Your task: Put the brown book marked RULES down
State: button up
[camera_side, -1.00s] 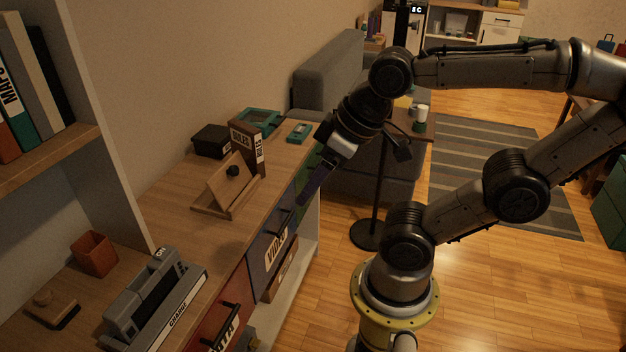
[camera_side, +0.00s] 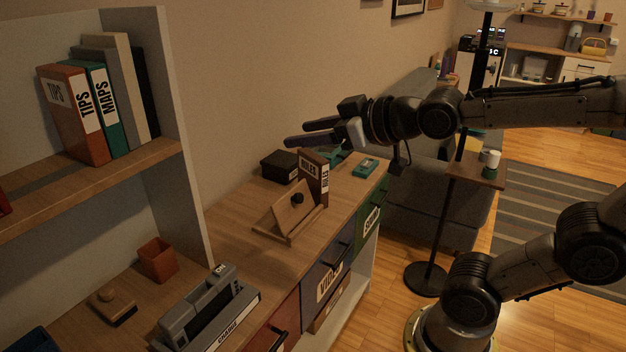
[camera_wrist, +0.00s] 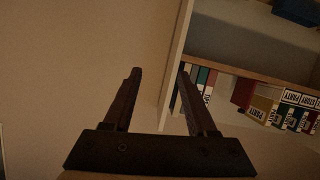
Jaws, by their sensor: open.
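The brown book marked RULES (camera_side: 314,178) stands upright on the wooden cabinet top (camera_side: 232,213), behind a tilted wooden stand with a dark knob (camera_side: 290,214). My gripper (camera_side: 297,132) is open and empty, above and behind the book, its fingers pointing left toward the wall. It looks apart from the book. In the wrist view the open fingers (camera_wrist: 160,71) have nothing between them, and the brown book is not seen there.
A black box (camera_side: 279,166) and a teal item (camera_side: 366,166) lie near the book. A grey device (camera_side: 208,308), an orange cup (camera_side: 158,260) and a wooden stamp-like block (camera_side: 113,302) stand nearer. Shelved binders (camera_side: 100,110) stand at left. Bare cabinet top lies left of the stand.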

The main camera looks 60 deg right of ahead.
jog(key=w+d+r+n+t, duration=0.15)
jog(key=w+d+t, duration=0.3)
jog(key=w, duration=0.75)
jog(key=w+d+f+t, duration=0.2)
jog(key=w+d+f, duration=0.25)
jog(key=d, duration=0.25)
jog(key=m+g+h, duration=0.4)
jog(key=m+h, duration=0.2)
jog(key=m, duration=0.1)
send_near(324, 180)
jog(key=x, duration=1.1)
jog(key=shift+d, duration=0.1)
jog(key=shift+x, duration=2.6)
jog(key=shift+d+r, duration=0.1)
jog(key=shift+d, duration=0.1)
grip_shut()
